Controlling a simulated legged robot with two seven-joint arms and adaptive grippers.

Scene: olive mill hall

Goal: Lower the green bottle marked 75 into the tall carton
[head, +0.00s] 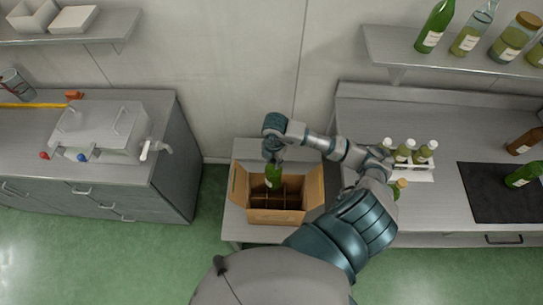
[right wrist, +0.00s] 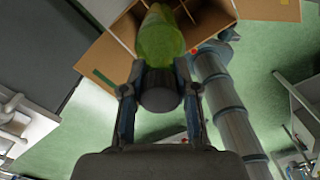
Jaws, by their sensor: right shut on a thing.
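The open brown carton (head: 276,216) stands on a low grey table, with flaps spread and dividers inside. The green bottle (head: 273,179) hangs neck up at the carton's back left part. I cannot tell how far its lower end is inside, and its number is not readable. My right gripper (head: 273,156) is shut on the bottle's top. In the right wrist view the fingers (right wrist: 157,92) grip its dark neck end, with the green body (right wrist: 161,38) pointing toward the carton's dividers (right wrist: 122,22). My left gripper is not in view.
Shelf bottles (head: 435,27) stand above. A metal tank (head: 100,130) is on the left cabinet. Green floor is free between.

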